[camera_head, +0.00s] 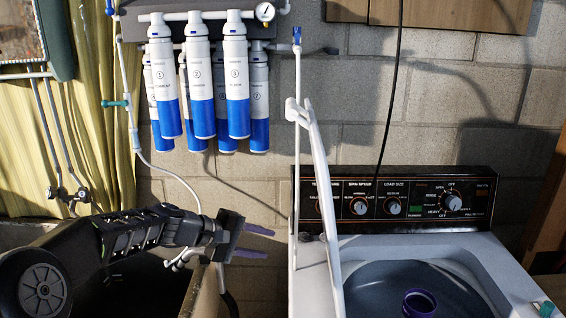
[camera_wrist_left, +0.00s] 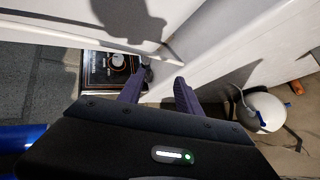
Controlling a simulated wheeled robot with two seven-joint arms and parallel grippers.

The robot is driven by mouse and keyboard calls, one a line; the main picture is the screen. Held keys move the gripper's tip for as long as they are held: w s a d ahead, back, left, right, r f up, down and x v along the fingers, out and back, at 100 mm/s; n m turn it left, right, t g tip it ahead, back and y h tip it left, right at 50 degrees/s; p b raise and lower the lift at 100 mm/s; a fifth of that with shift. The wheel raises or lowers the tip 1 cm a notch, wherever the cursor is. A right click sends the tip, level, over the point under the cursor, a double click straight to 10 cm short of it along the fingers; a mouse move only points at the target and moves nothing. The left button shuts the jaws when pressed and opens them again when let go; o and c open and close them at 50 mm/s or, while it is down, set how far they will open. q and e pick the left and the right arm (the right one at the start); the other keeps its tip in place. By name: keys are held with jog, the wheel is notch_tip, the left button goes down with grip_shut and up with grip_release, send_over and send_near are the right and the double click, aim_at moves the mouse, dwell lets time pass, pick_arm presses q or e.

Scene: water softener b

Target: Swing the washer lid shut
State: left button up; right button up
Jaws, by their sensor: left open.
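The washer (camera_head: 480,270) stands at the right of the head view with its drum opening showing. Its white lid (camera_head: 326,190) stands raised, nearly upright and seen almost edge-on, at the left of the opening. My left gripper (camera_head: 270,243) is open and empty, left of the lid and apart from it, with its purple fingers pointing right. In the left wrist view the open fingers (camera_wrist_left: 157,92) point toward white panels, and a dark shadow falls on the upper one. I cannot tell for sure which panel is the lid. My right gripper is not in view.
The control panel (camera_head: 400,200) runs along the washer's back. A purple round part (camera_head: 420,302) shows in the drum. Blue-and-white filter cartridges (camera_head: 237,80) hang on the wall, with pipes below. A dark basin (camera_head: 150,285) lies under my left arm. A white rounded container (camera_wrist_left: 265,110) shows in the left wrist view.

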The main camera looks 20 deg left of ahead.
pick_arm(q)
jog(key=s+r+m+t+h, duration=0.1)
jog(key=s+r+m+h, duration=0.1)
jog(key=r, duration=1.5)
jog(key=s+r+m+t+h, duration=0.1)
jog(key=s+r, duration=0.5)
jog(key=r, duration=1.1)
jog(key=m+h, duration=0.1)
jog(key=h, duration=0.1)
jog(key=shift+d+r+t+h, duration=0.2)
jog(key=shift+r+t+h, duration=0.2)
jog(key=p+x, duration=0.2)
jog(key=x, duration=0.5)
jog(key=shift+w+d+p, duration=0.2)
jog(key=shift+d+p, duration=0.1)
jog(key=shift+d, duration=0.05)
jog(key=shift+f, duration=0.1)
jog(key=shift+c, duration=0.4)
grip_shut()
